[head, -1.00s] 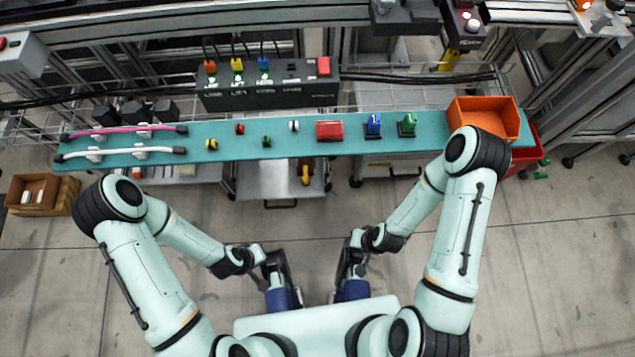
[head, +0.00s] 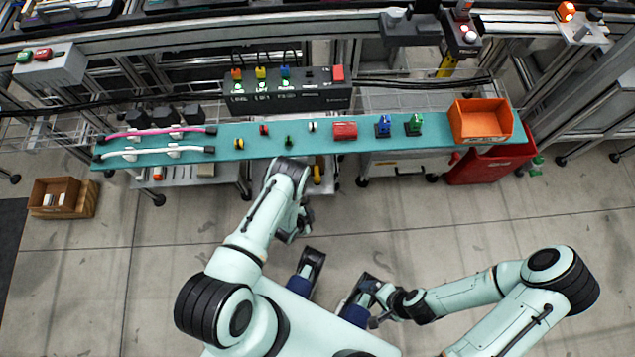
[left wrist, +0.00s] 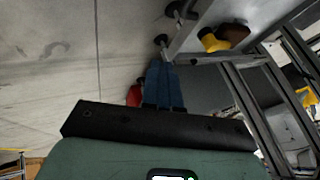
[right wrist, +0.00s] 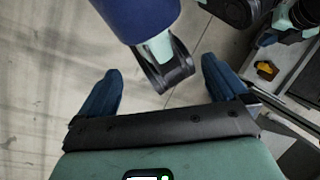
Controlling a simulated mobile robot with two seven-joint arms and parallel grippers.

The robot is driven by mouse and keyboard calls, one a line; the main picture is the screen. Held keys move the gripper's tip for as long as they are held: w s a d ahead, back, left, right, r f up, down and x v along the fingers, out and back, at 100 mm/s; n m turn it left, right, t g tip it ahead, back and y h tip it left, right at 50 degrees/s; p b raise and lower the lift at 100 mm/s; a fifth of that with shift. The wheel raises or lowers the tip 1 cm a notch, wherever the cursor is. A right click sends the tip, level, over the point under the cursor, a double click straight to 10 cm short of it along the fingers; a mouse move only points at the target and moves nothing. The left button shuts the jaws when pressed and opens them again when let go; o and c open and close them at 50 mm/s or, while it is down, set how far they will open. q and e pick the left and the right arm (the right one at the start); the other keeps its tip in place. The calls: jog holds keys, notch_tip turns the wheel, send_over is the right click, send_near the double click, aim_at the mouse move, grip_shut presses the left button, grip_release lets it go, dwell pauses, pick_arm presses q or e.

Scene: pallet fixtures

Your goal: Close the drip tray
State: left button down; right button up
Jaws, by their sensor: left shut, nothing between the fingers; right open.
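Under the bench, a grey metal tray with a yellow object (head: 318,172) at it shows only in part in the head view; my left arm hides much of it. I cannot tell how far out it stands. In the left wrist view, a grey metal edge (left wrist: 190,35) and a yellow object (left wrist: 213,40) are at the top. My left gripper (left wrist: 160,68) is shut and empty, its blue fingertips close below that edge; contact is unclear. My right gripper (right wrist: 162,70) is open and empty over the floor, away from the bench; it also shows in the head view (head: 374,320).
The teal bench top (head: 225,153) carries pink and white rods, small coloured parts and an orange bin (head: 481,121). A red bin (head: 488,166) stands below its right end. A cardboard box (head: 62,197) is on the floor at left. Floor between me and the bench is mostly clear.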

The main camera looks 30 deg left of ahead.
pick_arm(q)
jog(key=w+a+f+b, duration=0.1)
jog(key=w+f+b, duration=0.3)
jog(key=w+f, duration=0.3)
jog(key=shift+w+a+f, duration=0.25)
jog(key=shift+w+f, duration=0.15)
jog(key=shift+w, duration=0.7)
pick_arm(e)
jog(key=shift+t, duration=0.6)
jog(key=w+f, duration=0.1)
jog(key=f, duration=0.1)
jog(key=w+d+f, duration=0.1)
jog(key=w+f, duration=0.1)
jog(key=shift+f, duration=0.15)
